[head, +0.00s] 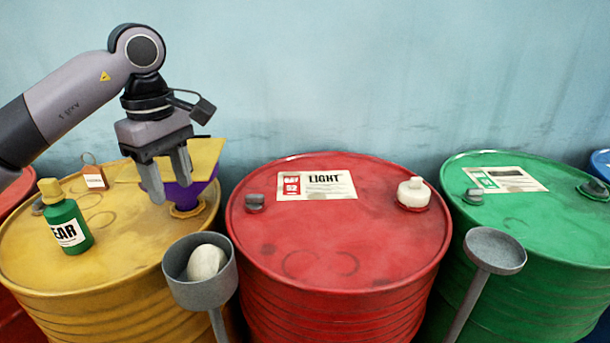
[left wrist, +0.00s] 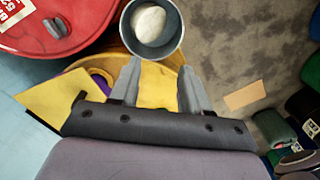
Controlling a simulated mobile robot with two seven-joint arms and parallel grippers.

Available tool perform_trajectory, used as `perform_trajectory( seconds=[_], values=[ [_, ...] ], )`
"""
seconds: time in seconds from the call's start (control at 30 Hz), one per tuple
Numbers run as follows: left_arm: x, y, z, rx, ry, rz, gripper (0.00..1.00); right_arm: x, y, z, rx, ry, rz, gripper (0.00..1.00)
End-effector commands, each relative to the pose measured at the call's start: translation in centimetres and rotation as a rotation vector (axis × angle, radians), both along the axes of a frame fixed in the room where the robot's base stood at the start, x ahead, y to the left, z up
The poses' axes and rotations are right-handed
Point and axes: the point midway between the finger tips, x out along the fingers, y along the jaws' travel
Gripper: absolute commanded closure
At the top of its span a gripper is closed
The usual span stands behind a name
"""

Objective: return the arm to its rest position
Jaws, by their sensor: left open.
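My left gripper (head: 168,180) is open and empty above the right part of the yellow drum (head: 110,235). In the left wrist view its two fingers (left wrist: 157,85) are spread apart, with only drum top between them. A purple funnel (head: 190,192) with a yellow sheet-like piece (head: 207,158) stands in the drum's opening, partly hidden behind the fingers. In the left wrist view the yellow piece (left wrist: 55,105) lies to the left of the gripper. My right gripper is not in view.
A green bottle (head: 66,225) with a yellow cap and a small tag (head: 94,180) are on the yellow drum. A grey cup on a post (head: 200,292) holds a whitish lump (head: 206,262). Red (head: 340,250) and green (head: 530,230) drums stand right, with another grey dish (head: 495,250) between them.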

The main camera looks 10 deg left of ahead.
Motion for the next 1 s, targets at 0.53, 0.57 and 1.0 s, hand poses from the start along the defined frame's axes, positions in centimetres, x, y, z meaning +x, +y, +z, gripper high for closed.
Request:
perform_trajectory(
  seconds=[0.53, 0.57, 1.0],
  values=[
    [-5.1, -20.5, -9.1, -0.87, 0.355, 0.152, 0.54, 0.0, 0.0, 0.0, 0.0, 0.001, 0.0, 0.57],
    [-5.6, -21.5, -9.1, -0.928, 0.393, 0.183, 0.54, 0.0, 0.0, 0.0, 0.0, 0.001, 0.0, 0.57],
    [-6.0, -26.8, -7.4, -1.638, 1.069, 0.916, 0.54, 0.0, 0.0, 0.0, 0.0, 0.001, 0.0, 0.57]
  ],
)
